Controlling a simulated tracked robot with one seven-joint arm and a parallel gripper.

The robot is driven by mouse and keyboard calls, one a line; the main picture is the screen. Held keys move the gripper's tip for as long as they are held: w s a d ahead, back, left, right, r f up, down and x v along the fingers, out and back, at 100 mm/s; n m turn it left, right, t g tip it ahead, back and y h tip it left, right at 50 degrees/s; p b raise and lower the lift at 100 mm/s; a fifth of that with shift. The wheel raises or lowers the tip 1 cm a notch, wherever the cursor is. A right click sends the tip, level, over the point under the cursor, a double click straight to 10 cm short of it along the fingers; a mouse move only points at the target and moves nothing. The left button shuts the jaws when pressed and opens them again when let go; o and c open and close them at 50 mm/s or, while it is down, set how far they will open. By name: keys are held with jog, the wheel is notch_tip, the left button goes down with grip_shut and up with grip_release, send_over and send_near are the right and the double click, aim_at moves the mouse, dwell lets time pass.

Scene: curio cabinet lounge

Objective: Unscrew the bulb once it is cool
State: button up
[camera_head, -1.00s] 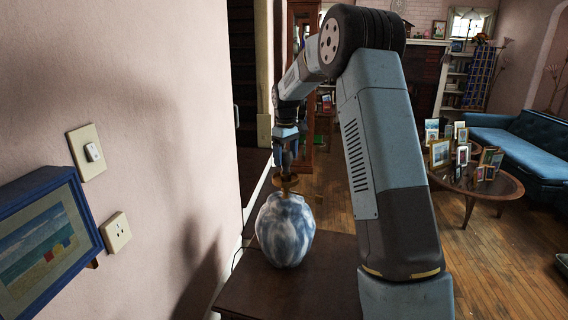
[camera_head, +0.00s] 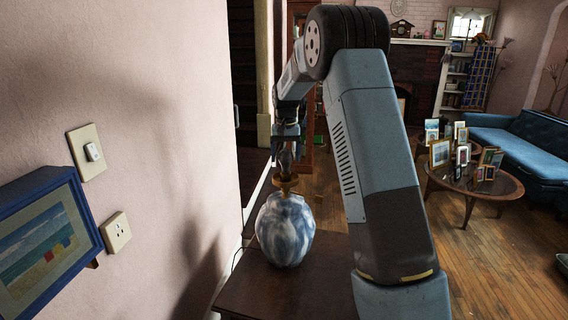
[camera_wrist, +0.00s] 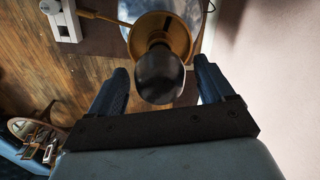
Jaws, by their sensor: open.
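A blue-and-white vase-shaped lamp base (camera_head: 286,230) stands upright on a dark side table (camera_head: 310,285). A brass-coloured fitting (camera_head: 285,183) sits on its top. The bulb (camera_head: 286,160) stands in that fitting. In the wrist view the bulb (camera_wrist: 160,76) looks dark and rounded, in front of the brass fitting (camera_wrist: 178,36). It shows no glow. My gripper (camera_wrist: 160,88) is open, with one finger on each side of the bulb and visible gaps on both sides. In the head view my gripper (camera_head: 286,145) is above the lamp, around the bulb's upper part.
A pink wall with a light switch (camera_head: 93,152), a socket (camera_head: 116,232) and a blue-framed picture (camera_head: 45,240) is close on the left. A round table (camera_head: 480,190) with several photo frames and a blue sofa (camera_head: 520,140) stand at the right.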

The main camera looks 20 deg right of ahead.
jog(key=m, duration=0.6)
jog(key=shift+c, duration=0.3)
